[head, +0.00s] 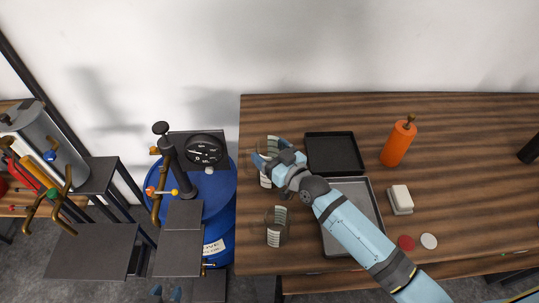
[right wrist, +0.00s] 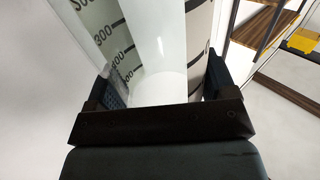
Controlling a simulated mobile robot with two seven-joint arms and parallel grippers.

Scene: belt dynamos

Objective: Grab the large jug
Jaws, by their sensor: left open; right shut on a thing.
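A clear graduated jug (head: 265,181) stands at the left part of the wooden table. My right gripper (head: 266,153) is shut on it from above and to the right, covering part of its upper side. In the right wrist view the jug's clear wall with black graduation marks (right wrist: 118,42) fills the space between the two dark fingers. A second clear graduated jug (head: 275,228) stands apart in front of it, near the table's left edge. Which jug is larger is hard to tell. My left gripper (head: 166,293) is open and empty at the bottom edge, only its blue fingertips showing.
A black tray (head: 333,133) and a grey tray (head: 372,197) lie right of the jugs. An orange bottle (head: 397,145), a white block (head: 401,198) and two small discs (head: 428,241) are farther right. A blue drum (head: 225,205) stands left of the table (head: 470,175).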

